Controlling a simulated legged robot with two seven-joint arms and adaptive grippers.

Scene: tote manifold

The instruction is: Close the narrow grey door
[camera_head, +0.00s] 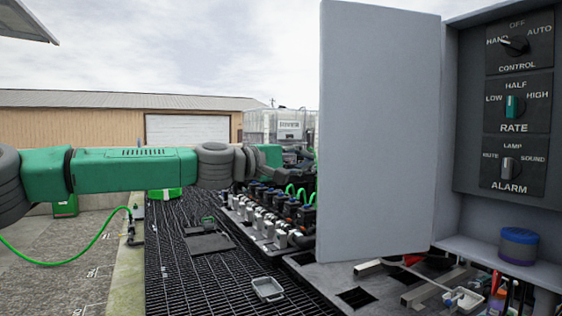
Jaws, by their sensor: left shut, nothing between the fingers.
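The narrow grey door (380,130) stands open, swung out from the left side of the grey control cabinet (450,120). It is upright, and its broad flat face fills the middle right of the view. My left arm reaches in from the left at about the door's mid height. My left gripper (298,163) is dark, shut and empty, close to the door's free left edge in the picture. The door seems to hide part of the gripper; I cannot tell if they touch. My right gripper is not in view.
The cabinet holds CONTROL, RATE and ALARM knobs (513,105) and a blue-lidded jar (518,245) on its shelf. A row of valves (270,212) stands behind the door's left edge. A small grey tray (267,288) lies on the black grating (190,285).

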